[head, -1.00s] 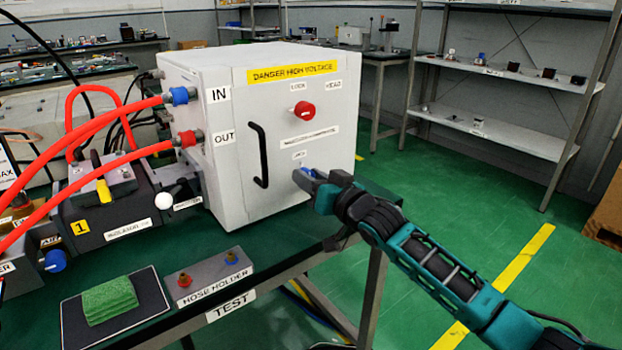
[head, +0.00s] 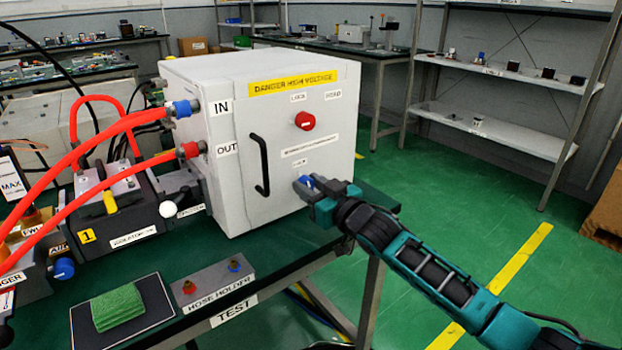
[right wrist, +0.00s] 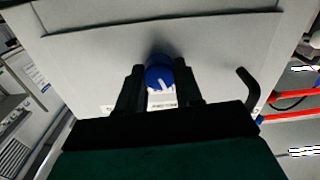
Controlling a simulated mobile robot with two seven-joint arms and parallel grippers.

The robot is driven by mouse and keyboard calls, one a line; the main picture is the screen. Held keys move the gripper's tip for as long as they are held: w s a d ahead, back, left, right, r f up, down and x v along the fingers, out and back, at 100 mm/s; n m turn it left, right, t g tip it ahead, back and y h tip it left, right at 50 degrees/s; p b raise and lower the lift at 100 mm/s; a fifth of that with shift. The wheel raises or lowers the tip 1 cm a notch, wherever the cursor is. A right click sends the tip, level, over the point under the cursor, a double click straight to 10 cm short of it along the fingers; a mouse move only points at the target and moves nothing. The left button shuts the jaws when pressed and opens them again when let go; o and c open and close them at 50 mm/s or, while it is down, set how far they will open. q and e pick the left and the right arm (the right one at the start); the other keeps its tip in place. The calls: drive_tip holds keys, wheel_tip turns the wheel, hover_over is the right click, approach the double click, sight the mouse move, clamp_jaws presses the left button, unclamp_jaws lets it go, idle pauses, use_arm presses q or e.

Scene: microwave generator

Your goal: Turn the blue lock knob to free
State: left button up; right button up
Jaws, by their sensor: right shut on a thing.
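The blue lock knob (head: 306,181) is low on the front door of the white microwave generator (head: 222,190), below a red knob (head: 305,120). In the right wrist view the blue knob (right wrist: 158,78) sits between the two dark fingers of my right gripper (right wrist: 159,92), with a white pointer mark on its face, slanted in that picture. My right gripper (head: 313,190) is shut on the knob, its arm reaching in from the right. The gripper partly covers the knob in the head view. My left gripper is not in view.
A black door handle (head: 260,165) stands left of the knob. Red hoses (head: 95,135) run to the IN and OUT ports on the generator's left side. A hose holder (head: 213,280) and a green sponge (head: 118,307) lie on the table in front. Open floor lies to the right.

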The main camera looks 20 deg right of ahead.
drive_tip(key=n+p, duration=0.1)
drive_tip(key=n, duration=0.2)
drive_tip(key=shift+r, duration=0.15)
drive_tip(key=n+p, duration=0.1)
drive_tip(key=n, duration=0.1)
drive_tip(key=shift+n+p, duration=0.3)
drive_tip(key=shift+a+n, duration=0.1)
drive_tip(key=shift+n, duration=0.3)
drive_tip(key=n+p, duration=0.1)
drive_tip(key=n, duration=0.2)
drive_tip(key=shift+n, duration=0.3)
drive_tip(key=n, duration=0.3)
drive_tip(key=shift+f, duration=0.2)
drive_tip(key=shift+n, duration=0.4)
drive_tip(key=o, duration=1)
